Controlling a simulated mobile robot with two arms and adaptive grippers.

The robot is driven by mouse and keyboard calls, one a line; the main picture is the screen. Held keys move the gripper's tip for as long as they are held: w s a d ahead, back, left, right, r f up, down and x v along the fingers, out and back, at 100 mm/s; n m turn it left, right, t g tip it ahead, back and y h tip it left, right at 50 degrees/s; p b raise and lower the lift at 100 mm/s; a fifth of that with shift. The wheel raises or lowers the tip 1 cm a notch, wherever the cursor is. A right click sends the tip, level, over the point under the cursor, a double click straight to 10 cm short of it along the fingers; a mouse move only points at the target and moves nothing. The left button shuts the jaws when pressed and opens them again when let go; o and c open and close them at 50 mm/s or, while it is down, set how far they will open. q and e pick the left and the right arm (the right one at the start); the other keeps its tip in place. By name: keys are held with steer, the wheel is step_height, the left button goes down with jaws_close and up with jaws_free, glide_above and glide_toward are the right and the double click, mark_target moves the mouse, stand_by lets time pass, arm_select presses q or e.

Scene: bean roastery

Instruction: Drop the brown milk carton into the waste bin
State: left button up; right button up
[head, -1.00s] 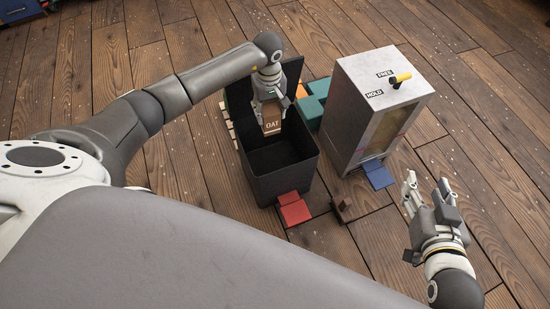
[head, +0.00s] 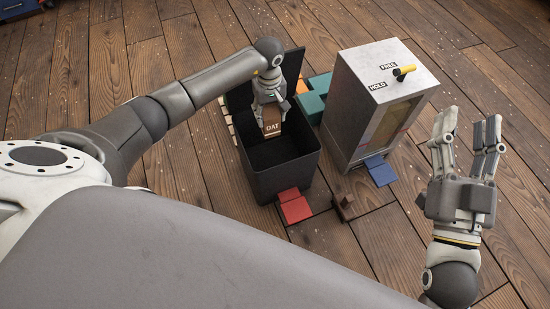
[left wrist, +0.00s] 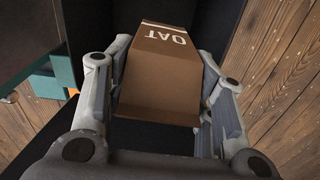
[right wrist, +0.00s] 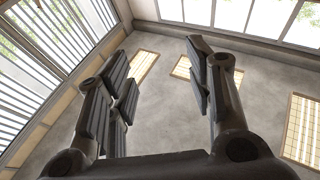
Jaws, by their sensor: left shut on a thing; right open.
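The brown milk carton (head: 272,124), marked OAT, is held in my left gripper (head: 270,108). In the left wrist view the carton (left wrist: 165,75) sits between the two fingers of the left gripper (left wrist: 170,105). The dark waste bin (head: 284,175) stands below with its lid (head: 292,66) raised at the back. The carton is over the bin's opening; its exact height against the rim is hard to tell. My right gripper (head: 467,145) is at the right, open and empty, fingers pointing up. The right wrist view shows its spread fingers (right wrist: 165,85) with nothing between them.
A grey metal box (head: 345,100) with a yellow-tipped lever (head: 404,71), labelled FREE and HOLD, stands right of the bin. A red pedal (head: 294,206) is at the bin's front and a blue one (head: 380,171) at the box. A teal piece (head: 312,105) lies behind.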

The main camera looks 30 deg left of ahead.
arm_select(q)
steer(key=shift+f, duration=0.5)
arm_select(e)
steer(key=shift+s+r+t+y, duration=0.15)
steer(key=shift+s+r+t, duration=0.2)
steer(key=shift+r+t, duration=0.25)
steer(key=shift+s+r+t+y, duration=0.15)
steer(key=shift+s+r+t, duration=0.2)
steer(key=shift+r, duration=0.45)
arm_select(q)
steer(key=o, duration=1)
steer(key=shift+c, duration=0.2)
step_height(320, 180, up, 12)
